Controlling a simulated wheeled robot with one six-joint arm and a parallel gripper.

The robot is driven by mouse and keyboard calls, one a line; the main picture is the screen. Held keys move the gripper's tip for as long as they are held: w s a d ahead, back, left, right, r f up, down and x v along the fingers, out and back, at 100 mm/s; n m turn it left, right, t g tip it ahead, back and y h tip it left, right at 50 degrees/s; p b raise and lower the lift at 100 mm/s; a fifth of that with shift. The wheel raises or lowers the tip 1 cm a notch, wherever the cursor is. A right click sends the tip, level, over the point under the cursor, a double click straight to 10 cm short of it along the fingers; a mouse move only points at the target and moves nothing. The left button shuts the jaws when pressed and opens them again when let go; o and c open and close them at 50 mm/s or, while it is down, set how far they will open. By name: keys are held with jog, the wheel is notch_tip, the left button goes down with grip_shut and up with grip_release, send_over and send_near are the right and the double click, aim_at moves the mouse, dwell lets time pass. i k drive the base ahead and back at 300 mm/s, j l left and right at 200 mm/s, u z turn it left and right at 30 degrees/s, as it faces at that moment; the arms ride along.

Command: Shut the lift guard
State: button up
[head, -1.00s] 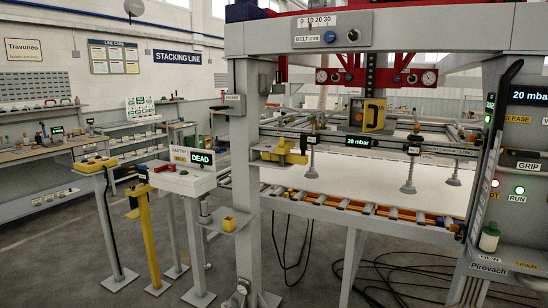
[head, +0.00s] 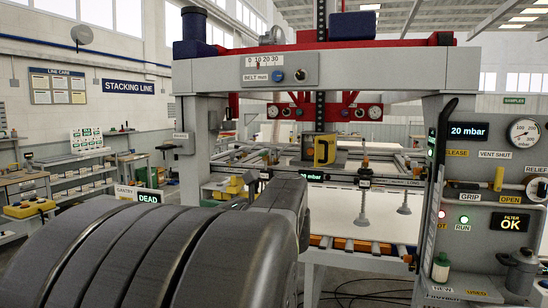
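The yellow piece (head: 324,150) on the lift carriage, with a dark middle, looks like the lift guard; I cannot tell for certain. It stands upright below the red crossbar, in front of the dark lift column (head: 320,110). Whether it is open or shut is too small to tell. My dark grey arm fills the lower left of the head view and reaches toward the gantry's near side. It appears well in front of the yellow piece, not touching it. No gripper fingers can be made out.
The grey gantry frame (head: 350,70) spans the view. Its right panel (head: 490,190) carries a "20 mbar" display, gauge and lamps. A suction cup (head: 362,218) hangs over a white sheet (head: 340,213). A "DEAD" display (head: 148,198) stands at left, partly behind my arm.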

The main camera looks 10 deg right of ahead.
aim_at(330, 151)
jog(key=i+l+z, duration=0.15)
jog(key=i+l, duration=0.2)
jog(key=i+l+z, duration=0.15)
jog(key=i+l, duration=0.15)
jog(key=i, duration=0.25)
jog(key=i+l+z, duration=0.2)
jog(key=i, duration=0.25)
jog(key=i+l+z, duration=0.15)
jog(key=i, duration=0.3)
jog(key=i+l+z, duration=0.15)
jog(key=i, duration=0.35)
